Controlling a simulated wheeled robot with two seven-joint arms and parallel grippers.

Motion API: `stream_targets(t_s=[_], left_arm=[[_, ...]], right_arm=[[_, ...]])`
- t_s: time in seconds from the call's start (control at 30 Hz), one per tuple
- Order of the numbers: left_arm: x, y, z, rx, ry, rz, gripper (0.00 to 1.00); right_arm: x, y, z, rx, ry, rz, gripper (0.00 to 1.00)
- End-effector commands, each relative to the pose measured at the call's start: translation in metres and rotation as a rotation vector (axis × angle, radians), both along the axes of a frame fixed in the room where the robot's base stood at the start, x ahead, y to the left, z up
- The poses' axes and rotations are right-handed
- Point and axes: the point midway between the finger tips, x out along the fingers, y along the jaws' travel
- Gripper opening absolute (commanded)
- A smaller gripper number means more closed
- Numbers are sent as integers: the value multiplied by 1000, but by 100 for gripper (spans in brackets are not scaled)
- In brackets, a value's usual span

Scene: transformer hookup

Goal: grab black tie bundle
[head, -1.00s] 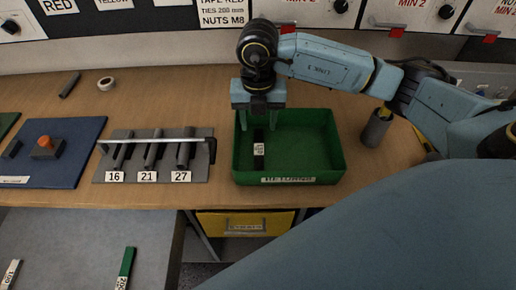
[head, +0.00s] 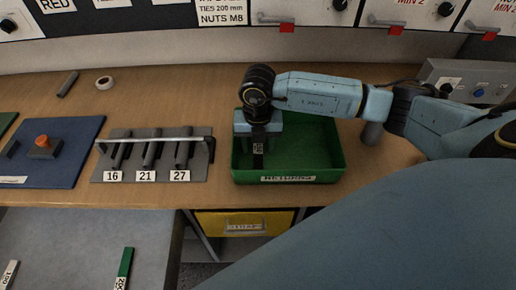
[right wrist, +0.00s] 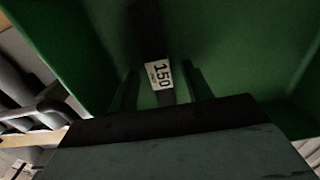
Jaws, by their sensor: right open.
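The black tie bundle (head: 258,158) stands out as a dark strip with a small white label inside the green bin (head: 320,165). In the right wrist view the bundle (right wrist: 150,35) runs away from the gripper, and its label reads 150. My right gripper (head: 258,148) is down inside the left part of the bin, over the bundle. In the right wrist view its two fingers (right wrist: 162,88) are apart, one on each side of the bundle. The gripper hides part of the bundle. My left gripper is not in view.
Left of the bin is a grey rack (head: 200,165) with sockets marked 16, 21 and 27 and a bar across it. A blue board (head: 75,160) lies further left. The bin's right half is empty.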

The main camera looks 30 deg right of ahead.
Motion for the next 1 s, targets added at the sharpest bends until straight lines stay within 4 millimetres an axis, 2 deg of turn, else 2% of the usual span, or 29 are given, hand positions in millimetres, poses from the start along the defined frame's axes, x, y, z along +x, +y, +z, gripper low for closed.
stream_targets(t_s=[0.03,0.4,0.67,0.77,1.0], left_arm=[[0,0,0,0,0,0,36],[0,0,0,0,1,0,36],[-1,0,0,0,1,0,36],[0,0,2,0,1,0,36],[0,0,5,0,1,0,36]], right_arm=[[0,0,0,0,0,0,49],[0,0,1,1,-1,0,2],[1,0,5,1,-2,0,1],[1,0,17,2,-5,1,1],[1,0,66,1,-6,1,1]])
